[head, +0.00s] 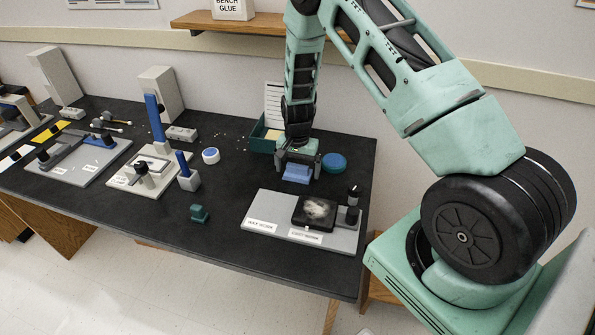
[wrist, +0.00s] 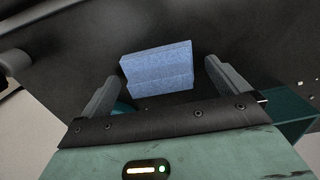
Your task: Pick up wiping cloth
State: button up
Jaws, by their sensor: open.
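The wiping cloth (head: 297,173) is a folded light-blue block on the black bench top. It also shows in the wrist view (wrist: 157,70), between and a little beyond the fingertips. My gripper (head: 297,168) is above the cloth and points down. In the wrist view my gripper (wrist: 162,75) has its two grey fingers spread wide, one on each side of the cloth. There is clear space between each finger and the cloth. Nothing is held. The exact height above the cloth is hard to tell.
A round blue-teal lid (head: 334,162) lies close right of my gripper. A green bin (head: 263,138) stands close behind on the left. A grey board (head: 270,222) with a dark dish (head: 314,212) lies in front. A small teal block (head: 199,213) sits front left.

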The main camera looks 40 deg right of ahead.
aim_at(298, 166)
jog(key=shift+c, duration=0.3)
jog(key=c, duration=1)
jog(key=shift+o, duration=0.2)
jog(key=shift+r, duration=0.1)
notch_tip(298, 166, up, 10)
jog(key=shift+f+b, duration=0.1)
jog(key=shift+b, duration=0.9)
jog(key=shift+o, duration=0.5)
jog(key=shift+d, duration=0.15)
